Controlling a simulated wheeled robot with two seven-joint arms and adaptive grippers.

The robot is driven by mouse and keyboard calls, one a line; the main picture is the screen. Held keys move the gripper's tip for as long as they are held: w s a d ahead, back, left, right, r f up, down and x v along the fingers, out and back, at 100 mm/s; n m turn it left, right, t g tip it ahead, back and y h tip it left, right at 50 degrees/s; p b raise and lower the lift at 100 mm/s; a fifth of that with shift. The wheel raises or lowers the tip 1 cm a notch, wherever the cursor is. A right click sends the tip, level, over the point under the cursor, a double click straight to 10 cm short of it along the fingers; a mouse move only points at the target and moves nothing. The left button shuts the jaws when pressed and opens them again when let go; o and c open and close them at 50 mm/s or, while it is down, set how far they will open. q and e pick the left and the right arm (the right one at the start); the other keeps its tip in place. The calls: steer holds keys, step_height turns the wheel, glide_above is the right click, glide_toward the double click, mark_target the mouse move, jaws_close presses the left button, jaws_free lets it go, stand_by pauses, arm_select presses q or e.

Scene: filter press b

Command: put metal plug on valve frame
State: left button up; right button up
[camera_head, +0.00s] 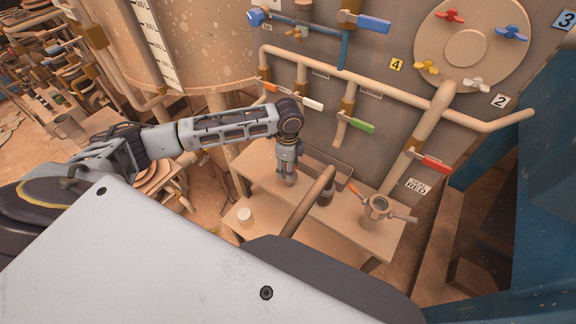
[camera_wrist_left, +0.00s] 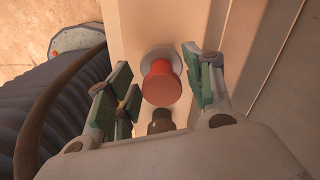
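A plug-like piece with a red cylindrical top (camera_wrist_left: 162,85) and a pale metal flange stands on the bench in the left wrist view. I take it for the metal plug. My left gripper (camera_wrist_left: 158,92) is open, one finger on each side of it, with visible gaps. In the head view my left gripper (camera_head: 287,178) points down over the bench and hides the plug. A round metal fitting with side handles (camera_head: 378,207), probably the valve frame, stands at the bench's right end. My right gripper is not in view.
The bench (camera_head: 345,236) has bare room in front of the fitting. A thick brown pipe (camera_head: 308,202) and a small dark object (camera_head: 326,196) are right of my left gripper. A white cup (camera_head: 245,216) stands lower left. Pipes with coloured valve handles (camera_head: 362,125) line the wall behind.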

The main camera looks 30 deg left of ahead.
arm_select(q)
steer(key=shift+r, duration=0.15)
steer(key=shift+r, duration=0.6)
step_height(320, 180, up, 11)
steer(key=shift+b, duration=0.35)
steer(key=shift+f, duration=0.1)
